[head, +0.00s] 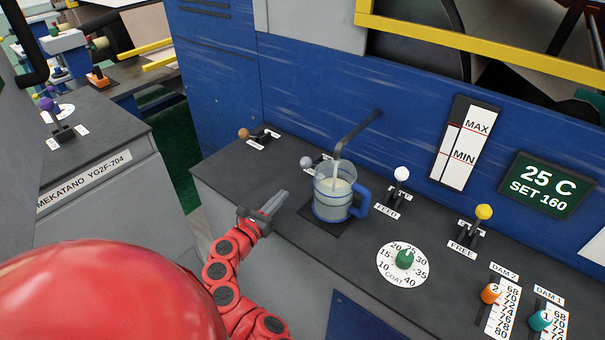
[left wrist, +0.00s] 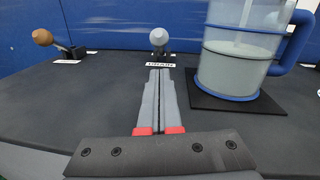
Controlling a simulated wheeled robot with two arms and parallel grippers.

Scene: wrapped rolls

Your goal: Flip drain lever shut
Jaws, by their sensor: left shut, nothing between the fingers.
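The drain lever has a grey ball knob (head: 306,162) and stands on the dark counter just left of and behind the jug. In the left wrist view its knob (left wrist: 158,37) is straight ahead, above a label (left wrist: 160,64) that seems to read DRAIN. I cannot tell which way the lever is set. My left gripper (head: 280,198) is shut and empty, low over the counter, in front of the lever and left of the jug. Its closed fingers (left wrist: 160,76) point at the lever, apart from it. My right gripper is not in view.
A clear jug (head: 331,192) with blue trim, holding pale liquid, stands on a black pad under a metal spout (head: 358,130). White FEED (head: 401,174) and yellow FREE (head: 483,211) levers and a coat dial (head: 402,265) are right.

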